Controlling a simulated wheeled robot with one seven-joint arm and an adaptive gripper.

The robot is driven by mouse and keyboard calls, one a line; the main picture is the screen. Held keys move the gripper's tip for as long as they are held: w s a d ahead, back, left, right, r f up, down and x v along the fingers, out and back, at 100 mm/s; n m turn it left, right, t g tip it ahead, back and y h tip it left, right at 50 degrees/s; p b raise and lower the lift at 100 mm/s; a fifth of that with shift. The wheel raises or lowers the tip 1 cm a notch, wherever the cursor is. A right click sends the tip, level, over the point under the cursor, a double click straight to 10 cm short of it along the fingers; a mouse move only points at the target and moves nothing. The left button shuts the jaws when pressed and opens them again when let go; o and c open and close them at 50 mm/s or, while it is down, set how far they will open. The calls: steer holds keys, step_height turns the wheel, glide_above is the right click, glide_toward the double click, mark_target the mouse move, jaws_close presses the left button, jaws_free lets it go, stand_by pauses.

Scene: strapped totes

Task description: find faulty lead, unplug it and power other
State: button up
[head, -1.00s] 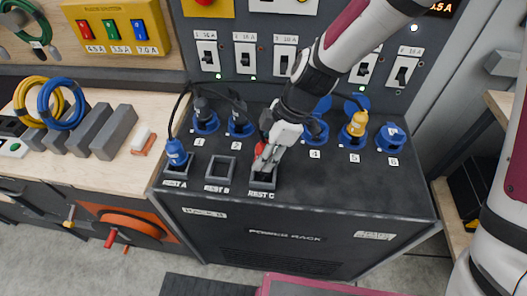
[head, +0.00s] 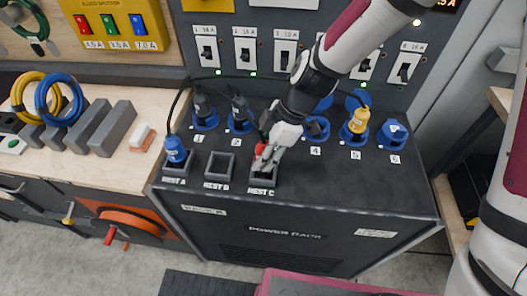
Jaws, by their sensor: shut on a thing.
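My gripper (head: 268,158) is shut on a red plug (head: 261,148), at or just above the square holder marked REST C (head: 262,191); I cannot tell how deep it sits. A blue plug (head: 176,151) stands in REST A (head: 177,169). REST B (head: 219,166) is empty. Black plugs stand in blue socket 1 (head: 206,121) and socket 2 (head: 240,123). A yellow plug (head: 359,119) stands in socket 5 (head: 353,137). Socket 4 (head: 317,130) and socket 6 (head: 393,137) show no plug. Socket 3 is hidden behind my arm.
Breaker switches (head: 245,54) line the grey back panel, with green lights below several. The wooden bench (head: 105,165) at left holds yellow and blue cable coils (head: 57,103), grey blocks and a white-topped block (head: 142,137). The rack's front top is clear.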

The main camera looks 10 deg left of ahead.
steer(key=shift+f, duration=0.4)
steer(key=o, duration=1.3)
steer(key=shift+o, duration=0.2)
steer(key=v, duration=1.2)
steer(key=s+d+r+m+t+h, duration=0.1)
steer(key=s+d+r+m+t, duration=0.1)
steer(key=s+d+r+m, duration=0.2)
steer(key=s+d+r+m+t+h, duration=0.1)
steer(key=s+d+r+m, duration=0.4)
steer(key=d+m, duration=0.5)
steer(key=s+d+r+m+t+h, duration=0.2)
steer(key=s+d+r+m+t, duration=0.1)
steer(key=d+r+m, duration=0.3)
steer(key=s+d+m, duration=0.1)
steer(key=d, duration=0.1)
steer(key=shift+s+d+m+t, duration=0.15)
steer(key=shift+d+m+t, duration=0.15)
steer(key=shift+d+t, duration=0.1)
